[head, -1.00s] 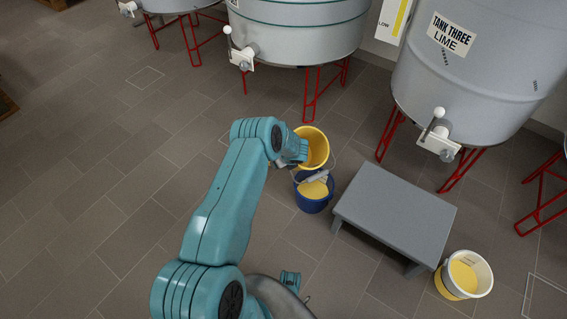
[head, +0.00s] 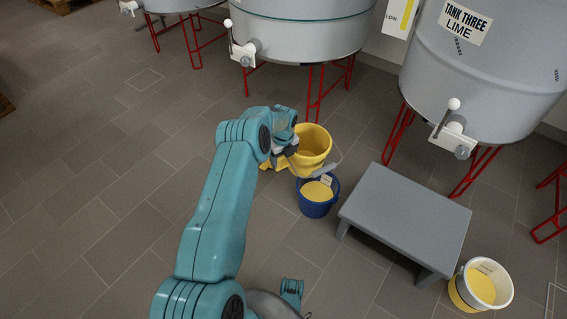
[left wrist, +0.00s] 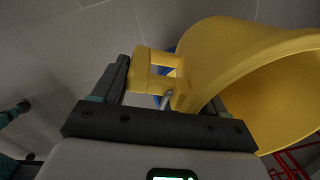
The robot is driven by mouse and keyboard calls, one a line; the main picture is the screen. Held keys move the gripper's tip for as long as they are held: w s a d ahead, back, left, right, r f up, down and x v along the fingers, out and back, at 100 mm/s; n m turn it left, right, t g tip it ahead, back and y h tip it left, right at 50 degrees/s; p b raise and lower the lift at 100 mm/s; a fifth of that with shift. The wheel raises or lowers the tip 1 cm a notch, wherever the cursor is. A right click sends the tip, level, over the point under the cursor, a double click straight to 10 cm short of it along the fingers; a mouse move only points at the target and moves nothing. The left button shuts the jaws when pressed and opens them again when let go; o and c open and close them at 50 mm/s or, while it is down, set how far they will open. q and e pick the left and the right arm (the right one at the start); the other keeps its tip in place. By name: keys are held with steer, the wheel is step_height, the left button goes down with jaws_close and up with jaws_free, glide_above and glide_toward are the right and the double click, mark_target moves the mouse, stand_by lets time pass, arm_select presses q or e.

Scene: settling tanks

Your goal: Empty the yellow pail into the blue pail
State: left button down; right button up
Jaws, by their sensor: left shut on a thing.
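The yellow pail (head: 315,146) is held in the air just behind and above the blue pail, tilted, its mouth toward the right. I see bare yellow wall inside; its bottom is hidden. Its wire bail hangs at the right. My left gripper (head: 286,146) is shut on the yellow pail's side grip, which also shows between the fingers in the left wrist view (left wrist: 154,78). The blue pail (head: 317,208) stands upright on the floor with yellow material inside and a small pale tag at its rim. My right gripper is not in view.
A grey step platform (head: 405,222) stands right of the blue pail. A white pail with a yellow band (head: 462,290), holding yellow material, stands at the lower right. Grey tanks on red legs, including Tank Three Lime (head: 480,75), line the back.

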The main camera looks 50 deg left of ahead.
arm_select(q)
steer(key=shift+w+r, duration=0.1)
steer(key=shift+r, duration=0.2)
steer(key=shift+r+p, duration=1.3)
steer(key=shift+r, duration=1.05)
